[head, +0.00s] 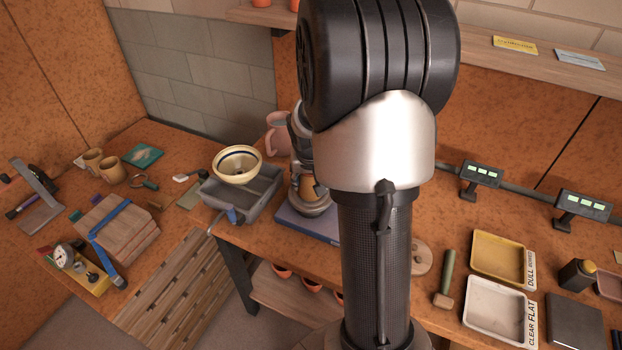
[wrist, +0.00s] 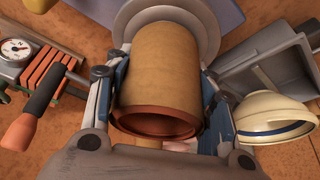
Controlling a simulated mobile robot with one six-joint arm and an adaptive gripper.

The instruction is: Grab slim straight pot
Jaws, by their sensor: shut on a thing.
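The slim straight pot (wrist: 168,60) is a tan cylinder with a reddish-brown rim or band at its near end, filling the middle of the wrist view. My gripper (wrist: 168,85) is shut on it, with one blue-padded finger against each side. In the head view a small tan part of the pot (head: 308,187) shows beside my arm, which hides much of it. A grey round disc (wrist: 213,18) lies beyond the pot's far end. I cannot tell whether the pot touches it.
A grey tray (head: 262,190) with a cream, blue-banded bowl (head: 238,165) is just left of the pot. A blue-purple base (head: 306,226) lies below. A pink jug (head: 279,133) stands close behind. Yellow (head: 498,257) and white (head: 494,308) trays sit at right.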

